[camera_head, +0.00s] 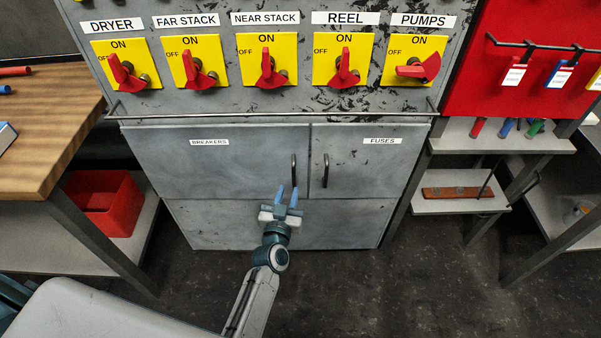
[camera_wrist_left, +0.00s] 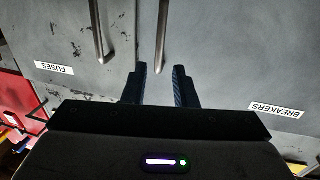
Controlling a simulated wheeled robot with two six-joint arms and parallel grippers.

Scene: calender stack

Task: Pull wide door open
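The wide door (camera_head: 215,165) is the grey cabinet panel labelled BREAKERS, and it is closed. Its dark vertical handle (camera_head: 293,168) is near its right edge. My left gripper (camera_head: 288,190) is open, with its blue fingers pointing up at the lower end of this handle. The left wrist view is upside down; there the handle (camera_wrist_left: 162,35) ends close to the gap between the two separated fingertips (camera_wrist_left: 160,70). I cannot tell whether the fingers touch it. My right gripper is not in view.
The narrower FUSES door (camera_head: 365,165) is closed, with its own handle (camera_head: 325,170) close by on the right. A metal rail (camera_head: 200,116) and red switches sit above. A wooden table (camera_head: 45,130) and a red bin (camera_head: 105,205) are left. Dark floor (camera_head: 400,285) is clear.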

